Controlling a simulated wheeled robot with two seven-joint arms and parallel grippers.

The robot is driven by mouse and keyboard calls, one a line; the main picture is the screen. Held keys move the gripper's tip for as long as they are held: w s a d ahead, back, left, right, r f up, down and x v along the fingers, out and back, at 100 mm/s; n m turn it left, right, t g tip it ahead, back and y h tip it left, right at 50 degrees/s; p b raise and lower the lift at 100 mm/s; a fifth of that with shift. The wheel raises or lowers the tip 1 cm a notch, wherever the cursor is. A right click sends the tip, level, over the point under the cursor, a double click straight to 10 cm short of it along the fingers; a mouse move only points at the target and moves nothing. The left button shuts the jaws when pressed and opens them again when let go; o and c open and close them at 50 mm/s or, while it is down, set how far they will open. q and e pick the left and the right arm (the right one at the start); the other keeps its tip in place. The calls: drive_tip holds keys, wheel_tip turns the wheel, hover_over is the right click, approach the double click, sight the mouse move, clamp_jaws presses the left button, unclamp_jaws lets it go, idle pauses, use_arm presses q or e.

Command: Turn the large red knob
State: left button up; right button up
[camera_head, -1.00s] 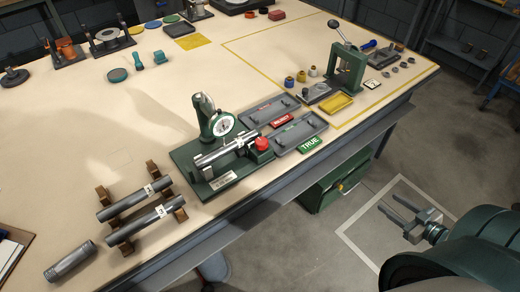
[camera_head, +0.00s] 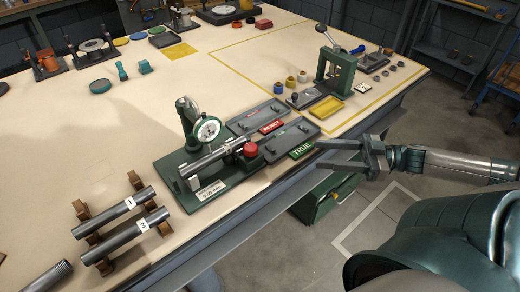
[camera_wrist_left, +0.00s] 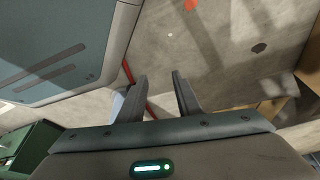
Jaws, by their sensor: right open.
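The large red knob (camera_head: 251,149) sits at the right end of the green gauge fixture (camera_head: 222,190) on the bench. A steel shaft (camera_head: 205,162) lies in the fixture under a round dial gauge (camera_head: 208,129). My right gripper (camera_head: 322,153) is open and empty, to the right of the knob near the bench's front edge, apart from it, by the green TRUE label. My left gripper shows only in the left wrist view (camera_wrist_left: 158,92). Its two fingers are apart with nothing between them, above the floor.
Grey REJECT (camera_head: 256,116) and TRUE (camera_head: 289,139) trays lie just right of the fixture. Numbered shafts 1 (camera_head: 112,214) and 3 (camera_head: 126,236) rest on a brown rack at left. A green press (camera_head: 335,72) stands farther right.

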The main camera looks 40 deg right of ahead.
drive_tip(key=b, duration=0.2)
approach(261, 156)
drive_tip(key=shift+w+a+r, duration=0.25)
drive_tip(key=shift+a+r, duration=0.05)
drive_tip(key=shift+r, duration=0.25)
drive_tip(key=shift+w+a+r, duration=0.25)
drive_tip(key=shift+a+r, duration=0.05)
drive_tip(key=shift+r, duration=0.2)
drive_tip(key=shift+w+a, duration=0.25)
drive_tip(key=shift+a, duration=0.05)
drive_tip(key=shift+x, duration=0.85)
drive_tip(key=shift+b+x, duration=0.4)
drive_tip(key=shift+x, duration=0.65)
drive_tip(key=shift+w+a, duration=0.45)
drive_tip(key=shift+w, duration=0.05)
drive_tip(key=shift+x, duration=1.05)
drive_tip(key=shift+a, duration=0.15)
drive_tip(key=shift+w, duration=0.1)
drive_tip(key=c, duration=1)
use_arm(q)
drive_tip(key=r, duration=0.1)
drive_tip(key=a+r+g, duration=0.1)
drive_tip(key=r, duration=0.1)
use_arm(e)
drive_tip(key=shift+c, duration=0.2)
